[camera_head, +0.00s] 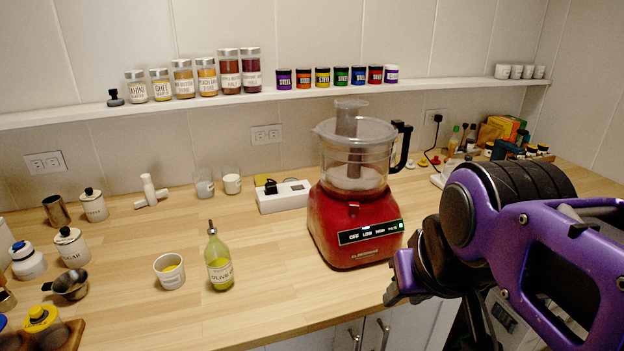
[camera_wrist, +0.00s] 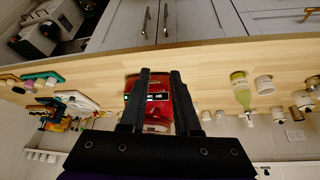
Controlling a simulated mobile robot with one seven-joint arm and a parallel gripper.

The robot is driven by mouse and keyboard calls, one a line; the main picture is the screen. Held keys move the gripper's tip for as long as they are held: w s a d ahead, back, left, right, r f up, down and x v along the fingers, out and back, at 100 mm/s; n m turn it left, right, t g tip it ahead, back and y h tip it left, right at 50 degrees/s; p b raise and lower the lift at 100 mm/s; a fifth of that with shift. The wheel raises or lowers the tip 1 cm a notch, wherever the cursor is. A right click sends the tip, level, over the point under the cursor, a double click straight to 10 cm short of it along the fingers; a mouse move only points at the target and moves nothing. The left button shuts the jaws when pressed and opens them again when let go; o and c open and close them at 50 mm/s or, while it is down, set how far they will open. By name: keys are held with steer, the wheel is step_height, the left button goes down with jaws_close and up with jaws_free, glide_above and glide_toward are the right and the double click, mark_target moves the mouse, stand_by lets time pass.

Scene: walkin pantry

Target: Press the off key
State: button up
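The red food processor (camera_head: 335,222) stands on the wooden counter with its clear bowl and lid on. Its black key panel (camera_head: 370,233) faces forward, with the off key (camera_head: 354,238) at the left end. A green light shows at the panel's right end. In the wrist view the processor (camera_wrist: 158,84) appears upside down between and behind my fingers, with part of its panel (camera_wrist: 157,96) visible. I cannot make out the off key there; the right finger may cover it. My gripper (camera_wrist: 159,73) is open and empty, its two dark fingers apart, pointing toward the counter's front edge in the picture.
An olive oil bottle (camera_head: 219,262) and a white cup (camera_head: 169,271) stand left of the processor. A white power strip (camera_head: 284,196) lies behind. The wooden counter (camera_head: 250,318) is clear in front of the bottle. Jars line the shelf (camera_head: 60,117).

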jaws_close()
stand_by(1.2)
